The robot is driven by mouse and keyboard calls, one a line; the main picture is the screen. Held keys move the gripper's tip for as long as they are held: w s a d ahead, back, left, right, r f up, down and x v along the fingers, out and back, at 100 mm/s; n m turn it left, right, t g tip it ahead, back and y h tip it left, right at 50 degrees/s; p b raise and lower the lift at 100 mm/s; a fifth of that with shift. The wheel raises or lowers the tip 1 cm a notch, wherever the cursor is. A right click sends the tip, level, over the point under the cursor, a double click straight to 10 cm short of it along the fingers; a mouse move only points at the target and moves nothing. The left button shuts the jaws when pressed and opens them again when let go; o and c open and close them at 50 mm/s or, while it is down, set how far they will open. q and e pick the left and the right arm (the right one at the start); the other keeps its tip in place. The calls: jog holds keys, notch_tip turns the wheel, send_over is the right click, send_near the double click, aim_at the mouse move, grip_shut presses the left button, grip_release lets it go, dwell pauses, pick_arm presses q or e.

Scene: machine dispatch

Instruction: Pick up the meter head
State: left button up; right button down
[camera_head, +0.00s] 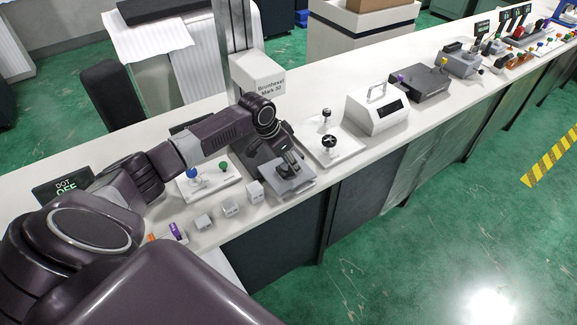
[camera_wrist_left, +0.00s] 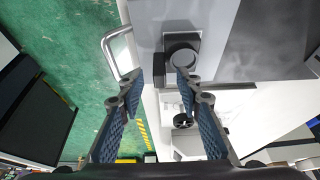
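My left gripper (camera_head: 291,160) reaches in over the grey base (camera_head: 290,183) of the machine labelled Brunhexel Mark 30 (camera_head: 262,82). In the left wrist view its two blue-padded fingers (camera_wrist_left: 158,84) are apart with nothing between them. In the head view the gripper and arm hide much of this spot. My right gripper is not in view.
Small pale blocks (camera_head: 230,208) stand on the bench left of the machine. A plate with blue and green knobs (camera_head: 208,180) is behind them. To the right are a plate with black knobs (camera_head: 332,151) and a white box with a handle (camera_head: 377,113).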

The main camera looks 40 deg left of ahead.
pick_arm(q)
jog(key=shift+x, duration=0.8)
grip_shut()
jog(key=shift+r, duration=0.2)
